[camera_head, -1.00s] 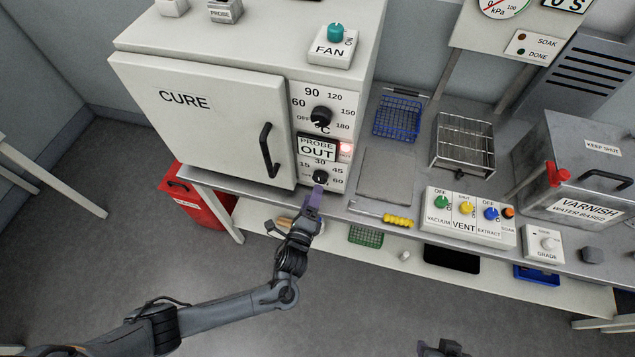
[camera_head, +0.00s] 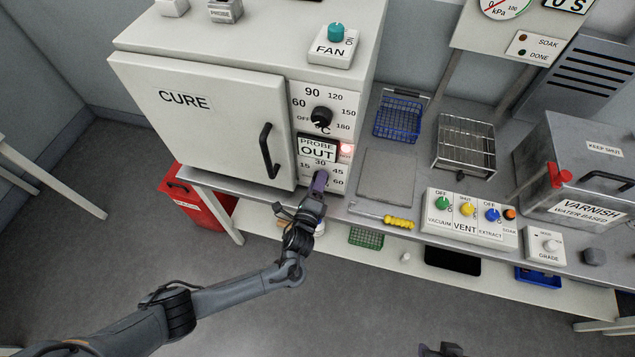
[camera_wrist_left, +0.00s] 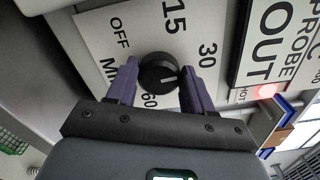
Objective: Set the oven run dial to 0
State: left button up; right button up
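The oven's lower dial, the black run dial (camera_wrist_left: 158,74), sits on a white plate marked OFF, 15, 30, 45, 60 and MIN. Its pale pointer line shows toward the lower right in the left wrist view, in the 45 to 60 part; the exact mark is unclear. My left gripper (camera_wrist_left: 159,80) has its purple fingers open on either side of the dial; I cannot tell whether they touch it. In the head view my left gripper (camera_head: 319,181) hides most of this dial. My right gripper (camera_head: 441,350) shows only as a dark piece at the bottom edge.
Above the run dial are the PROBE OUT display (camera_head: 317,149) with a lit red lamp and the temperature dial (camera_head: 320,117). The oven door handle (camera_head: 268,150) stands out to the left. A yellow-handled tool (camera_head: 398,222) lies on the bench front right of the gripper.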

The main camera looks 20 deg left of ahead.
pick_arm(q)
jog(key=c, duration=0.5)
jog(key=shift+c, duration=0.2)
jog(key=shift+n, duration=0.5)
jog(key=n, duration=0.7)
jog(key=n+b, duration=0.1)
jog(key=n, duration=1.5)
jog(key=shift+d+f, duration=0.2)
jog(key=shift+f, duration=0.1)
jog(key=o, duration=1)
jog(key=shift+o, duration=0.2)
